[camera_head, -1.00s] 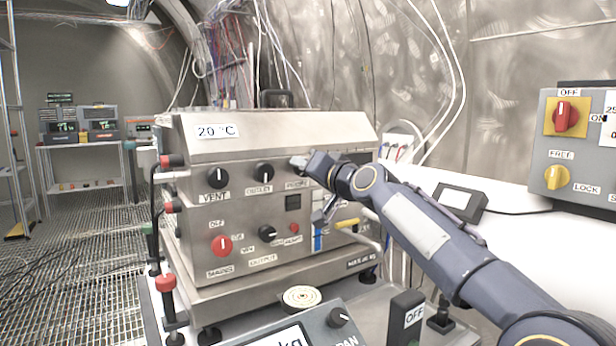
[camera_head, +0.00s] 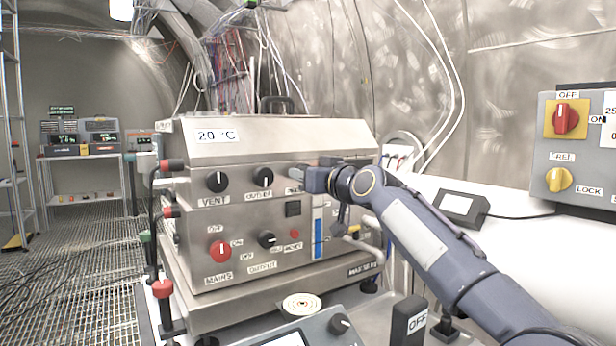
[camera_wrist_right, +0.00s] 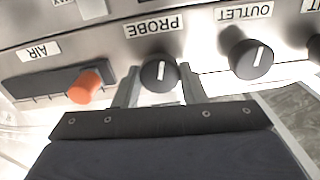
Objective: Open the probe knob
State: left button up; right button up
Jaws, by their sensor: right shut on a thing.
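The probe knob (camera_wrist_right: 158,72) is a round black knob with a white pointer line, beside the PROBE label on the steel panel of the box. In the right wrist view its line stands nearly upright in the picture, much like that of the outlet knob (camera_wrist_right: 251,58). My right gripper (camera_wrist_right: 159,84) has one finger on each side of the probe knob and is shut on it. In the head view my right gripper (camera_head: 304,177) is at the panel, right of the outlet knob (camera_head: 263,177), and hides the probe knob. My left gripper is not in view.
The vent knob (camera_head: 217,181), red mains knob (camera_head: 220,251) and output knob (camera_head: 267,239) share the panel. An orange knob (camera_wrist_right: 85,87) sits by the AIR label. A scale (camera_head: 310,335) stands in front of the box. A switch panel (camera_head: 575,150) is at the right.

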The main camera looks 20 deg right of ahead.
jog(key=shift+f, duration=0.15)
jog(key=o, duration=1)
jog(key=shift+s, duration=0.1)
jog(key=s, duration=0.2)
jog(key=s+b, duration=0.1)
jog(key=s, duration=0.2)
jog(key=s+d, duration=0.1)
jog(key=s, duration=0.1)
jog(key=shift+s, duration=0.3)
